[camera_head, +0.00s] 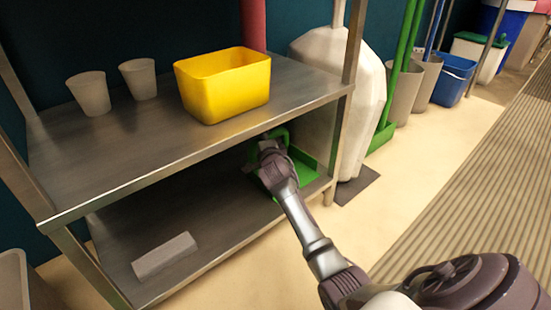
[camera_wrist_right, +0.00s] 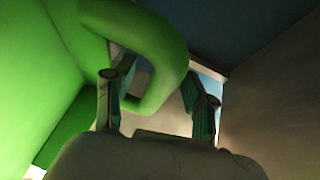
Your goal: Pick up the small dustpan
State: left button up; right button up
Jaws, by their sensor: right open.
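The small green dustpan (camera_head: 305,169) lies on the lower shelf of the metal rack, at its right end, partly hidden by my right arm. My right gripper (camera_head: 270,140) reaches in under the upper shelf, at the dustpan's handle. In the right wrist view, the curved green handle (camera_wrist_right: 165,55) passes between the two fingers of my right gripper (camera_wrist_right: 155,105), which stand apart on either side of it. Whether a finger touches the handle I cannot tell. The dustpan's green body (camera_wrist_right: 45,75) fills the left of that view. My left gripper is not in view.
The upper shelf (camera_head: 140,140) is close above my right gripper and bears a yellow bin (camera_head: 222,88) and two grey cups (camera_head: 90,93). A pale block (camera_head: 164,256) lies on the lower shelf (camera_head: 130,235). A rack post stands right of the dustpan, beside a white sack (camera_head: 325,70).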

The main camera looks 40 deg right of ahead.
jog(key=shift+w, duration=0.1)
grip_shut()
jog(key=shift+r, duration=0.15)
dwell(0.4)
